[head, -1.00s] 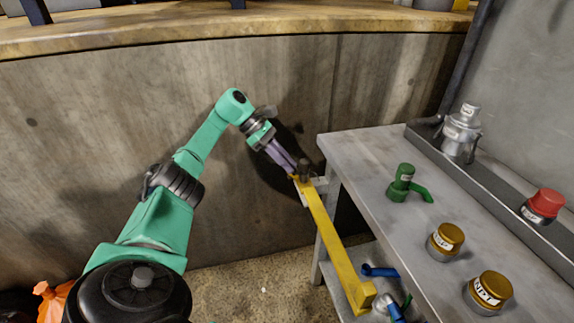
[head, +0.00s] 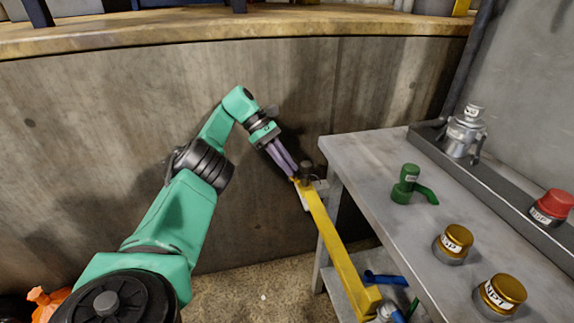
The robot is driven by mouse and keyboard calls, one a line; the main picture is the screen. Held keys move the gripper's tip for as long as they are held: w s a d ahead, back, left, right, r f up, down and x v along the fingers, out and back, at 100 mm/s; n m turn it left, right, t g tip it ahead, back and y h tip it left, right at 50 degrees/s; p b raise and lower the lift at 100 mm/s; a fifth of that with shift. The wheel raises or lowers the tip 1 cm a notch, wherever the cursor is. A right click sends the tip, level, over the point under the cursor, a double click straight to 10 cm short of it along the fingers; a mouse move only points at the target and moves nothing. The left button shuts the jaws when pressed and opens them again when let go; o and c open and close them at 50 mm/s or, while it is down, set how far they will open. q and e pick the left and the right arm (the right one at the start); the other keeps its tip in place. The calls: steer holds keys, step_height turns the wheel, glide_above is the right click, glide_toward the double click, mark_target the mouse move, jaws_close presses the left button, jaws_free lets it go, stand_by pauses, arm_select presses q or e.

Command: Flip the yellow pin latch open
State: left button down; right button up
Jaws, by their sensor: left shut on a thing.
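The yellow latch (head: 341,255) is a long bar along the left side of the grey metal table. Its far end, next to a dark round pin (head: 307,171), is beside the table's far left corner. Its near end is lower in the picture, by some blue parts. My left gripper (head: 293,177) is shut on the far end of the yellow latch, its purple fingers pointing down and to the right. The fingertips partly cover that end. My right gripper is not in view.
On the table (head: 372,157) stand a green handle (head: 408,187), two yellow-capped knobs (head: 454,240) and, in a tray at the right, a silver fitting (head: 464,131) and a red button (head: 552,204). A concrete wall (head: 90,150) is close behind my left arm. Blue levers (head: 384,278) sit near the latch's near end.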

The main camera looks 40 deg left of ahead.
arm_select(q)
steer(key=shift+s+d+f, duration=0.1)
steer(key=shift+f, duration=0.15)
steer(key=c, duration=0.8)
jaws_free()
steer(key=shift+c, duration=0.2)
steer(key=shift+r, duration=0.1)
steer(key=shift+r, duration=0.1)
